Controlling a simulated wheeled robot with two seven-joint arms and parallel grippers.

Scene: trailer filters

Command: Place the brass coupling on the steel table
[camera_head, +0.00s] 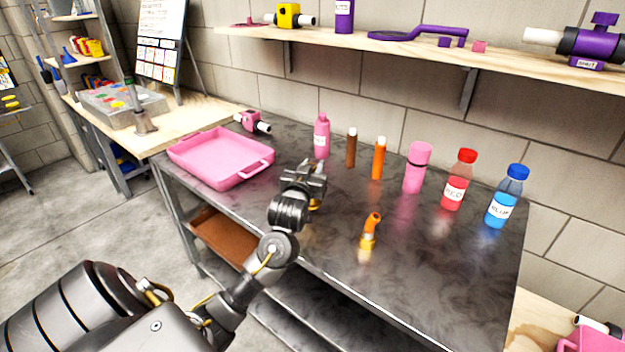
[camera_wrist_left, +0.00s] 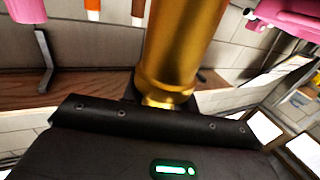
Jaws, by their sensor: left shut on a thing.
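My left gripper (camera_head: 305,178) is over the steel table (camera_head: 330,245), near its middle left. It is shut on the brass coupling, a shiny gold cylinder that fills the upper middle of the left wrist view (camera_wrist_left: 184,45). In the head view only a small brass part (camera_head: 316,204) shows below the fingers; the rest is hidden by the gripper. I cannot tell whether the coupling touches the tabletop. My right gripper is not in view.
An orange and brass elbow piece (camera_head: 370,232) stands right of the gripper. A pink tray (camera_head: 215,170) lies on the left. Several bottles and tubes, including a red bottle (camera_head: 458,180) and a blue bottle (camera_head: 506,197), line the back. The table's front right is clear.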

